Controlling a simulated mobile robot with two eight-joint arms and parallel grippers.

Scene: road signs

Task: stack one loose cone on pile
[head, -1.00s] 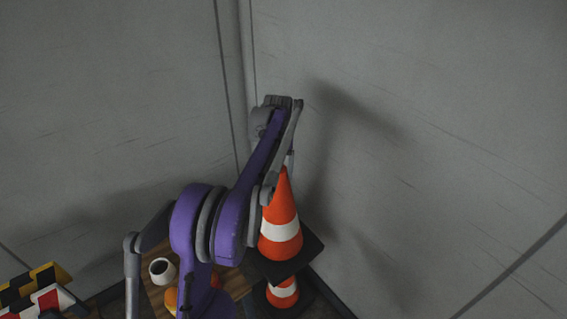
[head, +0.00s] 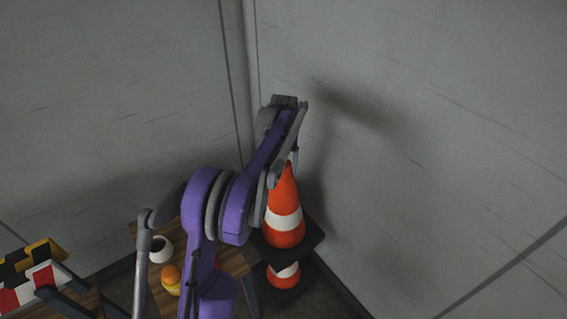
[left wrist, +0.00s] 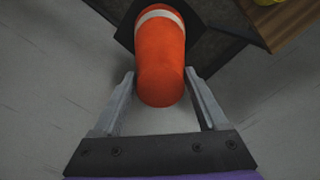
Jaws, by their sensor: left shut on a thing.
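An orange cone with a white band and a dark square base (head: 285,218) is upright in the head view. My left gripper (head: 292,160) is shut on its top. In the left wrist view the fingers (left wrist: 160,75) lie on either side of the held cone (left wrist: 160,55). A second cone (head: 284,274), orange and white on a dark base, stands on the floor right below it. Its top is hidden by the held cone's base, so I cannot tell how far the two overlap. My right gripper is not in view.
A wooden table (head: 232,262) stands left of the cones, with a white cup (head: 161,249) and an orange-yellow object (head: 171,279) on it. A striped barrier (head: 32,275) is at the far left. Grey walls meet in a corner close behind the cones.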

